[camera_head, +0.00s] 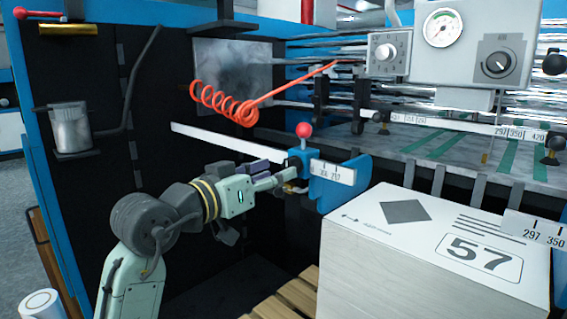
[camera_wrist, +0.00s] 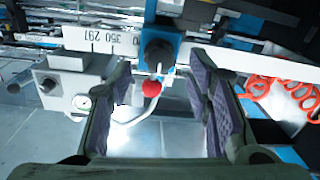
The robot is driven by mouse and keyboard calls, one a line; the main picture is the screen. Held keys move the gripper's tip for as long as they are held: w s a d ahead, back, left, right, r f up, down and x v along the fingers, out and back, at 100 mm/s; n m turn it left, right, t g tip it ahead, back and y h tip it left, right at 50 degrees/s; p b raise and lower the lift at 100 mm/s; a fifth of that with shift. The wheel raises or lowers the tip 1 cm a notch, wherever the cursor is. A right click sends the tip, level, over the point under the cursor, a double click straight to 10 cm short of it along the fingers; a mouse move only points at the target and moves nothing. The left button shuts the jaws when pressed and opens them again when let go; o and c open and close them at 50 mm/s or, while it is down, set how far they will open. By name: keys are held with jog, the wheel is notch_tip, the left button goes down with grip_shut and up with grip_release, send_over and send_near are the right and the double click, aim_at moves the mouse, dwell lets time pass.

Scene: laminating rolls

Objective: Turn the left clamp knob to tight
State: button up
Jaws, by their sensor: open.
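A blue clamp block (camera_head: 299,159) with a red ball (camera_head: 303,130) on top sits on a pale bar, left of a blue side plate (camera_head: 342,184). In the wrist view, a dark round knob (camera_wrist: 158,52) faces me on the blue block, and the red ball (camera_wrist: 151,88) shows in front of it. This looks like the left clamp knob; its turn position cannot be read. My gripper (camera_head: 287,181) is at the block. In the wrist view, my gripper (camera_wrist: 162,78) is open, with the knob just beyond the gap between its fingers, apparently not gripped.
A paper stack (camera_head: 420,250) marked 57 stands on a wooden pallet (camera_head: 290,292) at the right. A red coiled hose (camera_head: 225,104) hangs behind my arm. A grey control box (camera_head: 450,45) with a gauge is above. Other black knobs (camera_head: 380,118) sit along the rear scale bar.

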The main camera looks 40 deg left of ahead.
aim_at(294, 161)
jog(key=shift+w+p, duration=0.3)
jog(key=shift+w, duration=1.35)
grip_shut()
